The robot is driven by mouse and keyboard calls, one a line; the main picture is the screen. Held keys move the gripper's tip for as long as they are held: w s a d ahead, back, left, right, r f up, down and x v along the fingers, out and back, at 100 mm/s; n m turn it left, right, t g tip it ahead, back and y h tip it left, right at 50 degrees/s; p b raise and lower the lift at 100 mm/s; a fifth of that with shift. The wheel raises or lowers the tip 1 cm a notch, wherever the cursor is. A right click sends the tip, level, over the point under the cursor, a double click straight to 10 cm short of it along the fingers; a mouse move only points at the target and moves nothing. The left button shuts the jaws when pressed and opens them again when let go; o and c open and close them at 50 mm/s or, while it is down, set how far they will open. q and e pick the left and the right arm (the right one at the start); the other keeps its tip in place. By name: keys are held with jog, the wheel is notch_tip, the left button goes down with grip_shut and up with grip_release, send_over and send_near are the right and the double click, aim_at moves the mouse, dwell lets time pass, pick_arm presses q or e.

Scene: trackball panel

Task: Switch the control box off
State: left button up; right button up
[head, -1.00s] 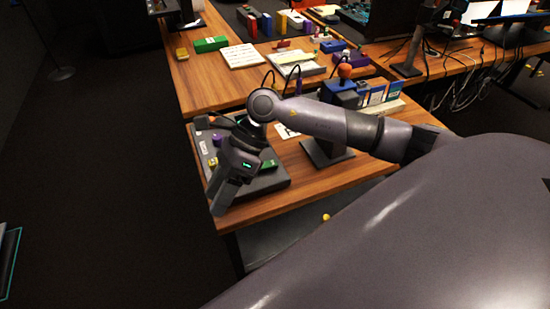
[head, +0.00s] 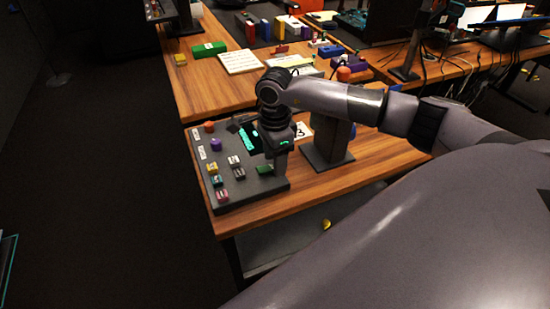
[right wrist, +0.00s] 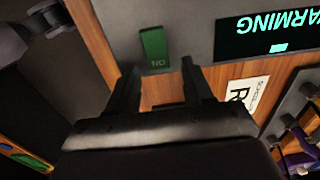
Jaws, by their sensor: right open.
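The control box (head: 232,190) is a dark grey slab on the wooden table, with several coloured knobs and buttons. Its green rocker switch (head: 264,170) is near the front right edge. In the right wrist view the green switch (right wrist: 153,46) bears upside-down lettering that seems to read ON. The box's screen (right wrist: 270,36) shows upside-down teal text, WARMING. My right gripper (head: 281,168) points down by the box's right side. In the right wrist view its open, empty fingers (right wrist: 160,68) stand either side of the switch's near end; contact cannot be told. My left gripper is out of view.
A dark stand (head: 325,152) rises just right of the box. A white label card (right wrist: 246,100) lies on the wood beside it. The farther table (head: 215,85) carries blocks, papers and cables. Bare wood (head: 372,165) shows right of the stand.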

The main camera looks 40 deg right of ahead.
jog(key=shift+f, duration=0.3)
jog(key=shift+c, duration=0.3)
grip_shut()
jog(key=shift+a+r+h, duration=0.2)
jog(key=shift+a+h, duration=0.05)
jog(key=shift+h, duration=0.45)
jog(key=shift+w+a+r+g+h, duration=0.15)
jog(key=shift+g+h, duration=0.25)
jog(key=shift+h, duration=0.6)
jog(key=shift+o, duration=0.3)
grip_release()
